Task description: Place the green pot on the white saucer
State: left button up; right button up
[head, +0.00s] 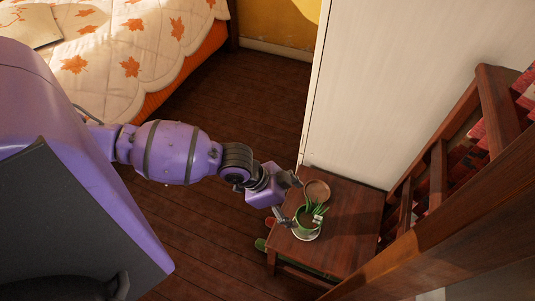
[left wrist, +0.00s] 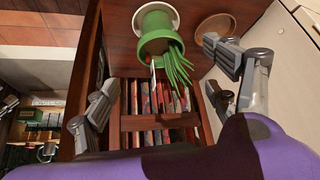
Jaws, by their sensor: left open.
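The green pot (head: 303,219), holding a plant with long green leaves, stands on a small wooden table. The white saucer (head: 307,236) shows under the pot's base, and the pot appears to stand upright on it. In the left wrist view the green pot (left wrist: 155,32) is at the top, with the pale rim of the white saucer (left wrist: 158,7) behind its base. My left gripper (head: 288,199) is open and empty, just left of the pot in the head view, its fingers spread apart. My right gripper is in neither view.
A round brown dish (head: 317,190) lies on the wooden table (head: 352,215) behind the pot. A white wardrobe panel (head: 400,80) rises behind the table, and a wooden chair-like frame (head: 438,175) stands on the right. A bed (head: 130,45) is at the upper left; floor between is clear.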

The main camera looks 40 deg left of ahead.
pick_arm(q)
jog(key=s+d+f+n+t+h, duration=0.1)
jog(key=s+d+f+n, duration=0.15)
jog(key=s, duration=0.25)
jog(key=s+d+f+n+t, duration=0.1)
jog(key=s+d+f, duration=0.3)
jog(key=s, duration=0.2)
jog(key=s+a+f+n+y, duration=0.1)
jog(key=s+a+n+y, duration=0.1)
jog(key=s, duration=0.6)
jog(key=s+a+f+n+y, duration=0.2)
jog(key=s+a, duration=0.3)
jog(key=s, duration=0.3)
jog(key=shift+s+n+t+y, duration=0.3)
jog(key=shift+s+n+y, duration=0.1)
jog(key=shift+n+y, duration=0.5)
